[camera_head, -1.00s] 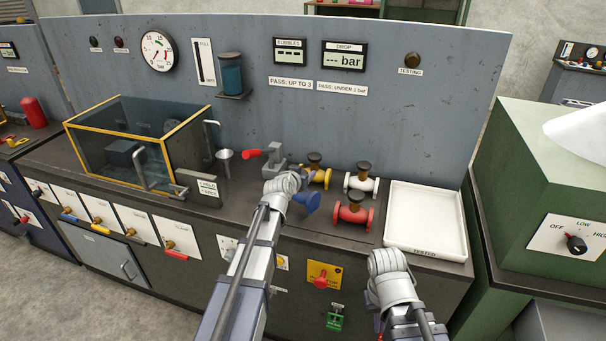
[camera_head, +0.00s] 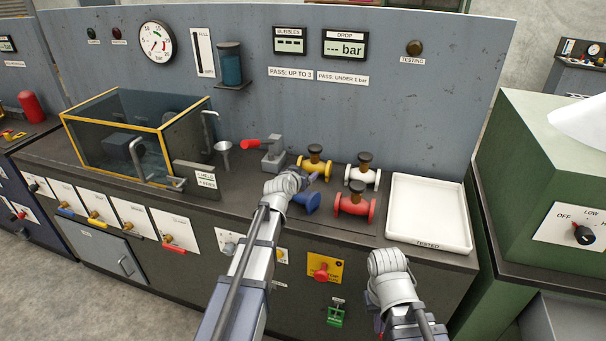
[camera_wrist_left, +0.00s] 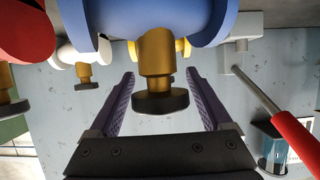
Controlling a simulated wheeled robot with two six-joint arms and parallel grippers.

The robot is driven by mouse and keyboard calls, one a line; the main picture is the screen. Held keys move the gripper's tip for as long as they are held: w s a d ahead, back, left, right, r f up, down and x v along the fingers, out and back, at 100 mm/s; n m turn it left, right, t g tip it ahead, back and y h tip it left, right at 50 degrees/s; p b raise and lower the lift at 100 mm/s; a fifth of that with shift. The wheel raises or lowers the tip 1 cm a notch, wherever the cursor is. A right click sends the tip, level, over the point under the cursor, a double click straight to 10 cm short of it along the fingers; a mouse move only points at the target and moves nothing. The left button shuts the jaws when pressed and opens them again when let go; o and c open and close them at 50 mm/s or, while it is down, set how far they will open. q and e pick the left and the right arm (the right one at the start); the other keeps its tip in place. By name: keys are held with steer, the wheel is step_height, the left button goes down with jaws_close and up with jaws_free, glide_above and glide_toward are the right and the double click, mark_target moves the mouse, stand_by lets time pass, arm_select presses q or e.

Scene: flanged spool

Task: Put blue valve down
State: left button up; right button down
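The blue valve (camera_head: 306,202) is on the bench in the head view, partly hidden by my left wrist. In the left wrist view its blue body (camera_wrist_left: 170,18) is near, with a brass stem and a dark round knob (camera_wrist_left: 160,102). My left gripper (camera_wrist_left: 160,74) has its two fingers spread on either side of the stem and knob, with gaps showing on both sides. In the head view a fingertip of the left gripper (camera_head: 314,178) shows just above the blue valve. My right arm (camera_head: 392,285) is in front of the bench; its fingers are hidden.
The red valve (camera_head: 354,200) stands close right of the blue one. The yellow valve (camera_head: 315,162) and white valve (camera_head: 362,172) stand behind. An empty white tray (camera_head: 428,212) is at right. A red-handled clamp (camera_head: 272,158) and a glass tank (camera_head: 125,140) are left.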

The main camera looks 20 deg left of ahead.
arm_select(q)
steer(key=shift+o, duration=0.7)
